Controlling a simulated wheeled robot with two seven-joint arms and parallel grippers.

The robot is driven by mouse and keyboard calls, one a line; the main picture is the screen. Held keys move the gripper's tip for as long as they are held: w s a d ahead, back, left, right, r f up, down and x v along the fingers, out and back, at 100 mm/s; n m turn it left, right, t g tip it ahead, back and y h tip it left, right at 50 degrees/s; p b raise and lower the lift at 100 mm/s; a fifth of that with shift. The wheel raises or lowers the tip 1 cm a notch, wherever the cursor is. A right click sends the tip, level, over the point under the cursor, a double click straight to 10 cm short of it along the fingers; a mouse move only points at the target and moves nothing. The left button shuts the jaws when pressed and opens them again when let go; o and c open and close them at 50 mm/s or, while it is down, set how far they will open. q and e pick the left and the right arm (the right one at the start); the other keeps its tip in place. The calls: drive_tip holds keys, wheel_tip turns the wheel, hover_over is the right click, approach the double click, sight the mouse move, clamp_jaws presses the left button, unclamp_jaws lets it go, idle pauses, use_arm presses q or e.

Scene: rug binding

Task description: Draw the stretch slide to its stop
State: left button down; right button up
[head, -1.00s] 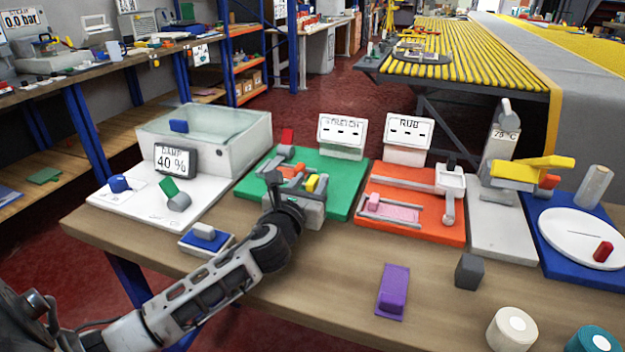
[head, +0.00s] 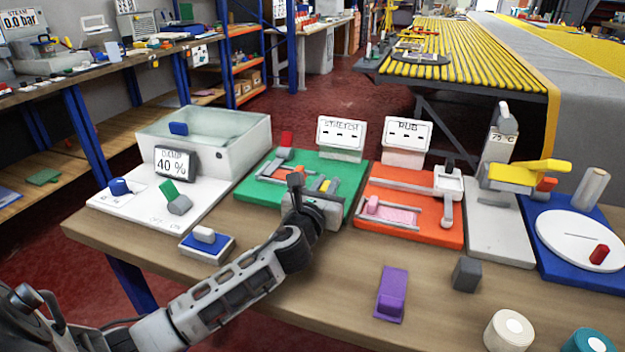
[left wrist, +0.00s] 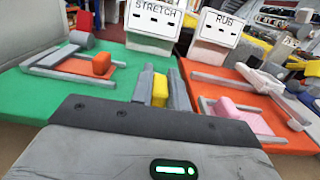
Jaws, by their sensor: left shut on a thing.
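The block's lower part and any stop are hidden by my gripper. My right gripper is not in view.
The orange rub station (head: 430,228) with a pink pad is close on the right. A white damp station (head: 140,205) with a glass-sided tank is on the left. A blue pad (head: 207,249), purple block (head: 392,290) and grey block (head: 466,273) sit in front, with bare bench between.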

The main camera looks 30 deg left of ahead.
use_arm(q)
drive_tip(key=shift+w+d, duration=0.15)
drive_tip(key=shift+d, duration=0.7)
drive_tip(key=shift+w+d, duration=0.15)
drive_tip(key=shift+d, duration=0.65)
drive_tip(key=c, duration=1.4)
unclamp_jaws()
drive_tip(key=shift+w+d, duration=0.1)
drive_tip(key=shift+o, duration=0.2)
drive_tip(key=v, duration=1.6)
